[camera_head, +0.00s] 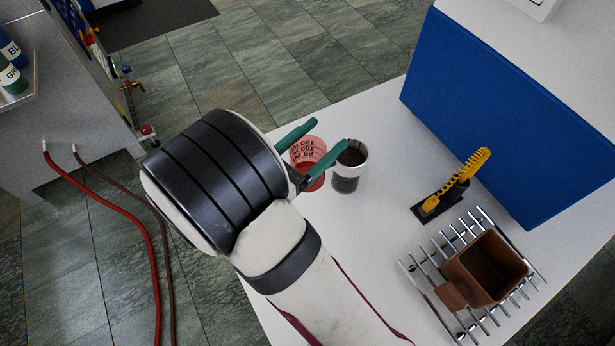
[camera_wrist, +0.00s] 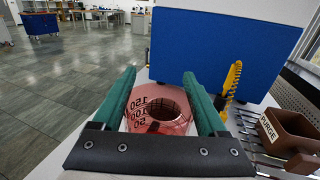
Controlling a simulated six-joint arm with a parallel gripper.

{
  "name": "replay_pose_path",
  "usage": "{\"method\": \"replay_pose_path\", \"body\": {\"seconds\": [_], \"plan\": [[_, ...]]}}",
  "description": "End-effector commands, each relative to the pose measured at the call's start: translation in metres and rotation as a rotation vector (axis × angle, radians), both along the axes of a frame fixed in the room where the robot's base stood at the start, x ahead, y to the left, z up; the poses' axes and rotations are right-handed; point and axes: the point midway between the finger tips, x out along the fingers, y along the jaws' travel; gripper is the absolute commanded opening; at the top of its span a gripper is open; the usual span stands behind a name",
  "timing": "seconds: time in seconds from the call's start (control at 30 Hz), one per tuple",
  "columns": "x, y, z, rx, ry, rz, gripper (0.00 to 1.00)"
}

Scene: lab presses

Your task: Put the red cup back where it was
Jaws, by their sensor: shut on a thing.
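The red cup (camera_head: 307,152) is a translucent red beaker with dark printed marks, near the far left edge of the white table. My gripper (camera_head: 318,136) has green fingers, one on each side of the cup, and is shut on it. In the wrist view the cup (camera_wrist: 158,108) sits between the two green fingers (camera_wrist: 160,98), with its open rim towards the camera. I cannot tell whether its base touches the table. A clear cup with dark grains (camera_head: 350,168) stands just to the right of the red cup, close to the right finger.
A yellow coiled holder on a black base (camera_head: 432,205) and a metal rack (camera_head: 412,268) with a brown box (camera_head: 488,268) are at the right. A blue panel (camera_head: 510,120) stands behind them. White table (camera_head: 385,215) is bare between the clear cup and the rack.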

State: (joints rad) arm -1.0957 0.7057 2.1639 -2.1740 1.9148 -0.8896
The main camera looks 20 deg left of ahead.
Motion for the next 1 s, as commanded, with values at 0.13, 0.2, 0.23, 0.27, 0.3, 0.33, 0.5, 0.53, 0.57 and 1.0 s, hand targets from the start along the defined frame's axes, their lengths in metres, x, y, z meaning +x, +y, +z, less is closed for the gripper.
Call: {"method": "replay_pose_path", "body": {"seconds": [0.13, 0.2, 0.23, 0.27, 0.3, 0.33, 0.5, 0.53, 0.57, 1.0], "plan": [[-0.023, 0.014, -0.040, -0.007, 0.004, 0.074, 0.00], [-0.030, 0.012, -0.053, -0.005, 0.003, 0.084, 0.00], [-0.032, 0.011, -0.057, -0.004, 0.002, 0.088, 0.00], [-0.035, 0.010, -0.061, -0.004, 0.002, 0.091, 0.00], [-0.036, 0.010, -0.069, -0.004, 0.002, 0.094, 0.00], [-0.037, 0.009, -0.076, -0.005, 0.003, 0.095, 0.00], [-0.038, 0.009, -0.112, -0.003, 0.000, 0.094, 0.00], [-0.038, 0.008, -0.119, -0.003, 0.000, 0.094, 0.00], [-0.038, 0.008, -0.126, -0.004, 0.001, 0.094, 0.00], [-0.037, 0.009, -0.147, 0.000, -0.001, 0.093, 0.00]]}}
